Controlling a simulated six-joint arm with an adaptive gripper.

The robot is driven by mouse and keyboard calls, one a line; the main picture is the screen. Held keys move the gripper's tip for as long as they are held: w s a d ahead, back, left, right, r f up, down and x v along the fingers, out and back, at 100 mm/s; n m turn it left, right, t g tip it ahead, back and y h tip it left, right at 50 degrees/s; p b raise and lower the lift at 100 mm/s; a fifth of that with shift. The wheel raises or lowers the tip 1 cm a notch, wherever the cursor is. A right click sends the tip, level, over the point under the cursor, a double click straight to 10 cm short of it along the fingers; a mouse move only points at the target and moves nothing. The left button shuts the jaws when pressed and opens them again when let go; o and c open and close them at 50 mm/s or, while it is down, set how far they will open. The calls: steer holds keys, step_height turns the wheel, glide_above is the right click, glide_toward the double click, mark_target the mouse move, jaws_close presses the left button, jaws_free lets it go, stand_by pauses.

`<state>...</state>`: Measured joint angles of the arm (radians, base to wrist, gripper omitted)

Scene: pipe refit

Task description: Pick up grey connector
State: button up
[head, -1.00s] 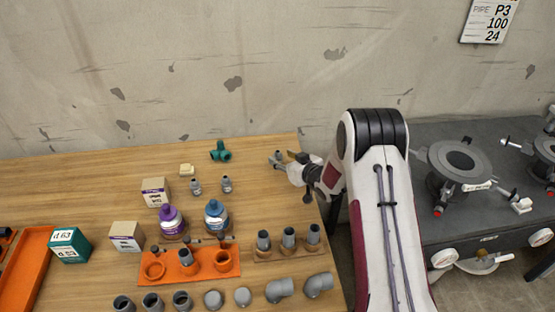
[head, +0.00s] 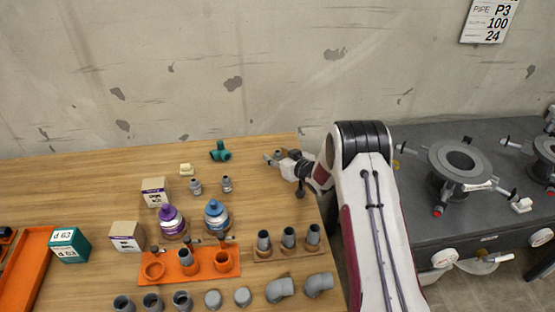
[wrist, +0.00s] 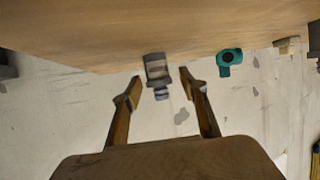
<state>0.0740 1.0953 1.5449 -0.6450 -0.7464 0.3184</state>
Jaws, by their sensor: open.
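My gripper (wrist: 161,84) is open, its two fingers apart in the wrist view. A grey connector (wrist: 156,67) stands between and slightly beyond the fingertips, with clear gaps on both sides. It has a wide banded body and a narrower end. In the head view my gripper (head: 281,156) is low at the back right of the table, and the small grey connector (head: 269,158) shows just left of it, partly hidden by it.
A teal tee fitting (head: 220,152) and a cream block (head: 186,169) are to the left on the wooden table (head: 90,170). Two small grey fittings (head: 196,187), bottles and an orange rack (head: 215,272) stand nearer. Grey pipe pieces in a wooden holder (head: 270,256) are in front.

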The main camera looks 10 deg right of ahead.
mark_target(277, 151)
steer(key=c, duration=1.2)
steer(key=shift+r, duration=0.1)
steer(key=shift+r, duration=4.95)
